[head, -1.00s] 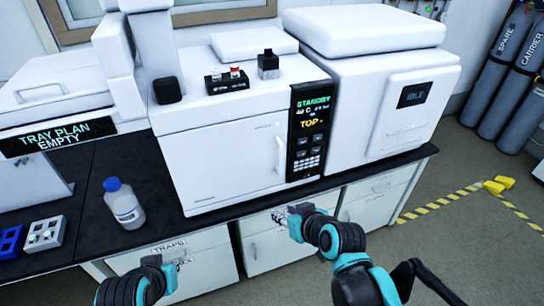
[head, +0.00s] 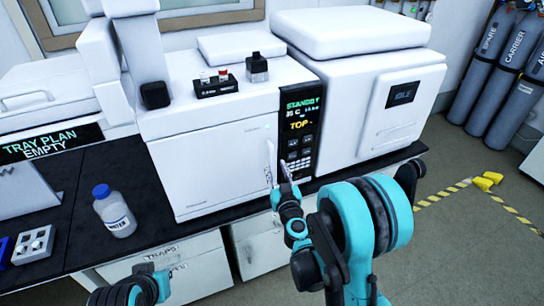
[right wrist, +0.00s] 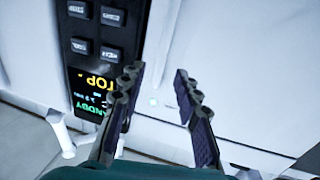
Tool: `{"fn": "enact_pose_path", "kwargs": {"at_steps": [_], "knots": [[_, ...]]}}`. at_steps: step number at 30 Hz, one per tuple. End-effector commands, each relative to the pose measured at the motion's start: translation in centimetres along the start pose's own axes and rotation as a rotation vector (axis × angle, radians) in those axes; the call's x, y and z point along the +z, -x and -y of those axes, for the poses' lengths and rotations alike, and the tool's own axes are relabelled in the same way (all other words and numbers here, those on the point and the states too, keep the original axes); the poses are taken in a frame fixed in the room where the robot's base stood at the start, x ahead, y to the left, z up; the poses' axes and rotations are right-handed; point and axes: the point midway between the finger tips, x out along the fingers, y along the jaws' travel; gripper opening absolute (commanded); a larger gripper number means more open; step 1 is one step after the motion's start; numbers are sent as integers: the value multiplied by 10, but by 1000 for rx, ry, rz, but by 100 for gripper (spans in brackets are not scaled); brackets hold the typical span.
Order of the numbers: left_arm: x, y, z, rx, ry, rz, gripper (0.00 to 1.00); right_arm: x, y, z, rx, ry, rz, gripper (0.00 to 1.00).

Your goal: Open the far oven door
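The oven door (head: 215,165) is the white front of the left instrument in the head view. It looks shut, with a slim upright handle (head: 269,160) near its right edge. My right gripper (head: 279,172) is close in front of the handle. In the right wrist view my right gripper (right wrist: 157,80) has its fingers apart, with white surface beyond them. I cannot tell whether the handle is between the fingers. My left arm shows at the bottom left; its gripper (head: 158,278) is partly in view, and its fingers are unclear.
A control panel (head: 299,130) reading STANDBY stands right of the door. Another white instrument (head: 375,120) reading IDLE is to its right. A blue-capped bottle (head: 115,215) stands on the black bench left of the door. Drawers (head: 180,270) are below.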

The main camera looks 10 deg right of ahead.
Motion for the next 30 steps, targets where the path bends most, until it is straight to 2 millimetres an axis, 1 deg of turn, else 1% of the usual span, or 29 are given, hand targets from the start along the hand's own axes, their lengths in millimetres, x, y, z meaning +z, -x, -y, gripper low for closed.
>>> {"fn": "enact_pose_path", "kwargs": {"at_steps": [1,2,6,10,15,22,23,24,26,30], "knots": [[-2,3,0,0,0,0,0,-2,-9,0,0,0,0,32],[-3,4,0,0,0,0,0,-2,-14,0,-1,-1,0,32],[1,-1,0,0,0,0,0,1,-38,0,-2,-1,1,32],[2,-3,0,0,0,0,0,0,-54,1,-3,0,1,32],[3,-4,0,0,0,0,0,0,-64,1,-4,0,1,32],[2,-4,0,0,0,0,0,-1,-64,1,-4,0,1,32],[2,-4,0,0,0,0,0,-1,-64,1,-4,0,1,24],[2,-4,0,0,0,0,0,-1,-64,1,-4,0,1,14],[2,-4,0,0,0,0,0,-1,-64,1,-4,0,1,0],[2,-4,0,0,0,0,0,-1,-64,1,-4,-1,1,0]]}}
